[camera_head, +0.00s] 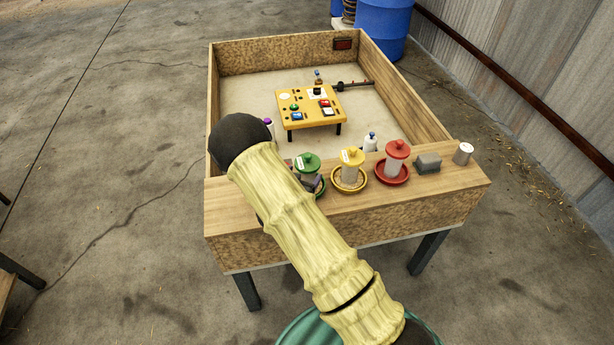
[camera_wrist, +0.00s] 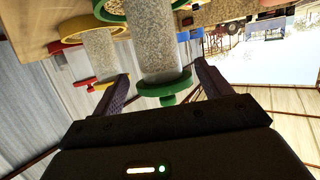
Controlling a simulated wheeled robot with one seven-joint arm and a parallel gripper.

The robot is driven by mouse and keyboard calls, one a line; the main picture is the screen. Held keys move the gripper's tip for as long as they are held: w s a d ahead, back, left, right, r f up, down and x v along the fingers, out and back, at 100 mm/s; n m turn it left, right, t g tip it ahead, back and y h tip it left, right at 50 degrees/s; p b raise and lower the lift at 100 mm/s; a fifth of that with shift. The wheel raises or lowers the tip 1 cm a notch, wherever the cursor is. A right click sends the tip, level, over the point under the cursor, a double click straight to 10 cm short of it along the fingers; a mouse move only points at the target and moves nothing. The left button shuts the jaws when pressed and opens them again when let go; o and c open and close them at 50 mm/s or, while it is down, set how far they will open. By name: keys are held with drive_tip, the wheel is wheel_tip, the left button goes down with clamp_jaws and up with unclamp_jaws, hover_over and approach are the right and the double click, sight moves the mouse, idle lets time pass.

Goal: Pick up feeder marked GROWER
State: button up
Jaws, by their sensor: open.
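Three feeders with clear bodies stand upright in a row on the front ledge: a green one (camera_head: 307,161), a yellow one (camera_head: 351,158) and a red one (camera_head: 396,151). No GROWER lettering is readable, so I cannot tell which feeder bears it. My gripper (camera_head: 313,183) is partly hidden behind my arm, close to the green feeder. In the wrist view, which is upside down, my gripper (camera_wrist: 162,72) is open. Its fingers stand on either side of the green feeder (camera_wrist: 164,88). Whether either finger touches it cannot be told.
The ledge belongs to a wooden-walled table (camera_head: 440,197). A grey block (camera_head: 428,163) and a white canister (camera_head: 463,153) stand right of the red feeder. A yellow panel with buttons (camera_head: 310,107) stands inside the walls. A white bottle (camera_head: 370,143) stands behind the feeders.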

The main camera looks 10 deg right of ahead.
sight(309, 166)
drive_tip(key=shift+p+x, duration=0.45)
drive_tip(key=shift+x, duration=1.95)
drive_tip(key=shift+w, duration=0.15)
drive_tip(key=c, duration=0.9)
drive_tip(key=shift+a, duration=0.1)
drive_tip(key=c, duration=0.4)
drive_tip(key=shift+a, duration=0.15)
drive_tip(key=shift+d+r, duration=0.15)
drive_tip(key=shift+d, duration=0.2)
drive_tip(key=shift+r, duration=0.3)
wheel_tip(309, 166, up, 9)
drive_tip(key=shift+a+r+b, duration=0.1)
drive_tip(key=shift+a+b, duration=0.05)
drive_tip(key=shift+b, duration=0.9)
